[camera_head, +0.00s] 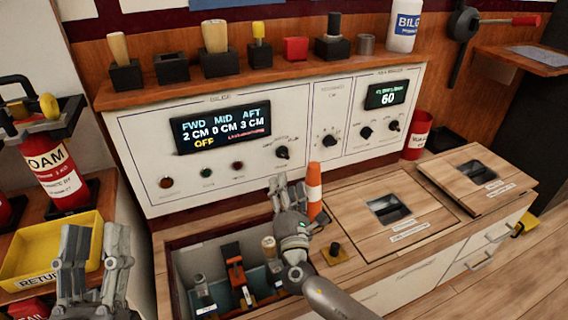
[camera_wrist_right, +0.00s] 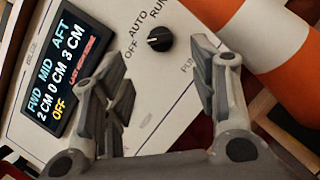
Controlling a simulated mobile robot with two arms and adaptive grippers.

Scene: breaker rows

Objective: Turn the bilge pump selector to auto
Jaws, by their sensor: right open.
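The bilge pump selector is a round black knob (camera_wrist_right: 160,39) on the white BILGE panel, with OFF, AUTO and RUN printed around it. Its pale mark appears to point toward OFF, and the display (camera_wrist_right: 67,68) reads OFF in yellow. In the head view the knob (camera_head: 282,152) sits right of the display (camera_head: 221,127). My right gripper (camera_head: 285,188) is open and empty, below and in front of the knob, not touching it. In the right wrist view its fingers (camera_wrist_right: 165,85) are apart, with the knob beyond them. My left gripper (camera_head: 93,243) is open and empty at lower left.
An orange-and-white cone (camera_head: 314,190) stands close beside my right gripper. An open compartment (camera_head: 190,262) with several tools lies below the panel. A yellow return tray (camera_head: 45,252) is at left. Stamps and blocks line the shelf (camera_head: 270,72) above.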

